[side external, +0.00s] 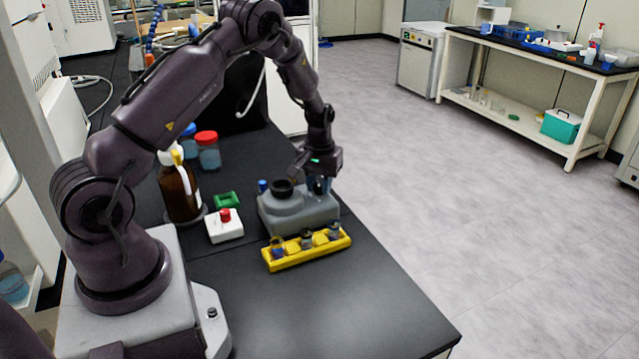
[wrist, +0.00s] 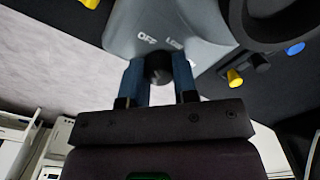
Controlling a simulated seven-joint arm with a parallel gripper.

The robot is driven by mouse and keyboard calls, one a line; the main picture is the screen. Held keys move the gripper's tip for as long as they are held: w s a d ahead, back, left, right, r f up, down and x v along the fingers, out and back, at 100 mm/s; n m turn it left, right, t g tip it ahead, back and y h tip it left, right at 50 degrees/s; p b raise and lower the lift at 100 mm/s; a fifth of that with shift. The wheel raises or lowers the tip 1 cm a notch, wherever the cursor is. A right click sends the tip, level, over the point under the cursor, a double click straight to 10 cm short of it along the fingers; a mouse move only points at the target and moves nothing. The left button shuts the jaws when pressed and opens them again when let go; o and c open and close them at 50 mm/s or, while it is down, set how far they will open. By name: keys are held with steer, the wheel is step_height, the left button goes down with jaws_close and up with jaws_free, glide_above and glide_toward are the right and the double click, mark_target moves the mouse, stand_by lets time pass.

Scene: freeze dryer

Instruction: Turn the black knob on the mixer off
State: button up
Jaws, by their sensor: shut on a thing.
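The grey mixer (side external: 300,210) stands on the black bench, with a round black cup on top (side external: 283,188). In the wrist view, the mixer (wrist: 180,25) shows the word OFF and a second, partly readable label beside it. The black knob (wrist: 158,68) sits below these labels, between the two blue fingers of my gripper (wrist: 159,80). My gripper is shut on the knob. In the side view, my gripper (side external: 318,184) is at the right part of the mixer and hides the knob.
A yellow rack (side external: 305,250) with several small items lies in front of the mixer. A white box with a red button (side external: 225,226), a green item (side external: 228,199), and a brown bottle (side external: 178,188) stand left. Bare bench lies at the front right.

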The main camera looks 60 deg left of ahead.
mark_target(319, 184)
steer(key=shift+n, duration=0.5)
steer(key=o, duration=0.9)
steer(key=shift+o, duration=0.2)
step_height(319, 184, up, 13)
